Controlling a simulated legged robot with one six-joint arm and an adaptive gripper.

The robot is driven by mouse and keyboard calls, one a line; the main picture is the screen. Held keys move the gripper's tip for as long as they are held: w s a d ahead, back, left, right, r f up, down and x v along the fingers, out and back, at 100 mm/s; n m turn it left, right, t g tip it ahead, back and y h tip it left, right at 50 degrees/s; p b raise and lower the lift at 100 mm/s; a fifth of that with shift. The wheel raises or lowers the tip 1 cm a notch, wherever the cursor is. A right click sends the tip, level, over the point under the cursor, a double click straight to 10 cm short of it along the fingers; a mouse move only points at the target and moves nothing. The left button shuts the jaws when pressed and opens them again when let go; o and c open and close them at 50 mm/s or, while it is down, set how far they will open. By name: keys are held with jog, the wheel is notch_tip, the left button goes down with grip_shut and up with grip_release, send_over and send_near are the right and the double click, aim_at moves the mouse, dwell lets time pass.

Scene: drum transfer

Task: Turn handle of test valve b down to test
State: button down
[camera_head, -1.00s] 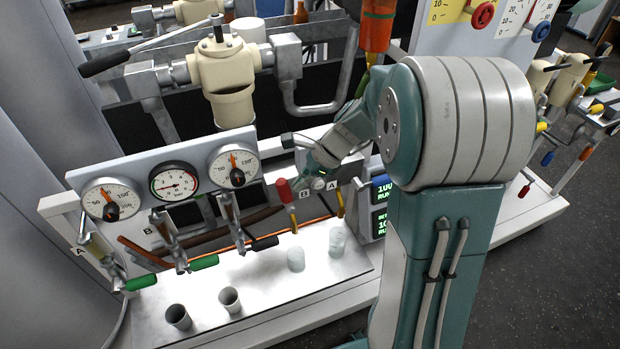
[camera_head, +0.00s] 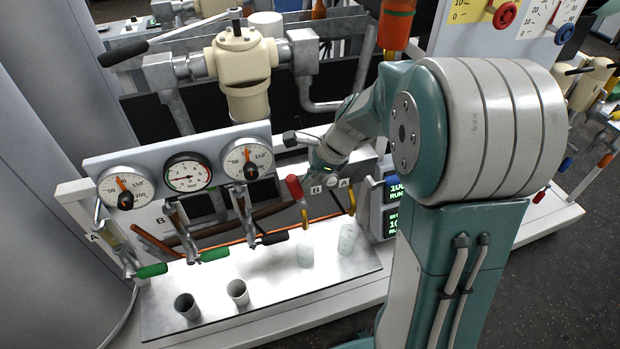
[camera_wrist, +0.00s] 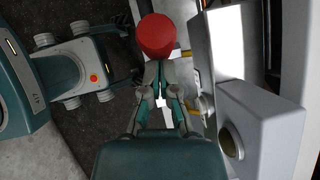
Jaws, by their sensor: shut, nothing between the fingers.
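Test valve B's handle has a red grip (camera_head: 293,187) and stands up above its brass tap (camera_head: 304,213), left of the B label. In the wrist view the red grip (camera_wrist: 155,36) lies large just beyond my fingertips. My gripper (camera_wrist: 163,88) is shut and empty, with its fingers pointing at the grip. Whether they touch it I cannot tell. In the head view my gripper (camera_head: 319,167) is just right of the red grip, its fingertips partly hidden. The neighbouring tap A (camera_head: 351,201) is yellow, behind and to the right.
Clear cups (camera_head: 305,252) stand under the taps and two grey cups (camera_head: 237,292) further left on the metal tray (camera_head: 275,283). Levers with green (camera_head: 214,255) and black (camera_head: 274,237) grips stick out to the left. A display box (camera_head: 391,205) stands close right.

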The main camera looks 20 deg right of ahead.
aim_at(290, 181)
jog(key=shift+a+h, duration=1.2)
jog(key=shift+a+f+h, duration=0.1)
jog(key=shift+a+h, duration=0.8)
jog(key=shift+h, duration=0.2)
jog(key=shift+a+f, duration=0.6)
jog(key=shift+a, duration=0.35)
jog(key=shift+a+f, duration=0.6)
jog(key=shift+a, duration=0.3)
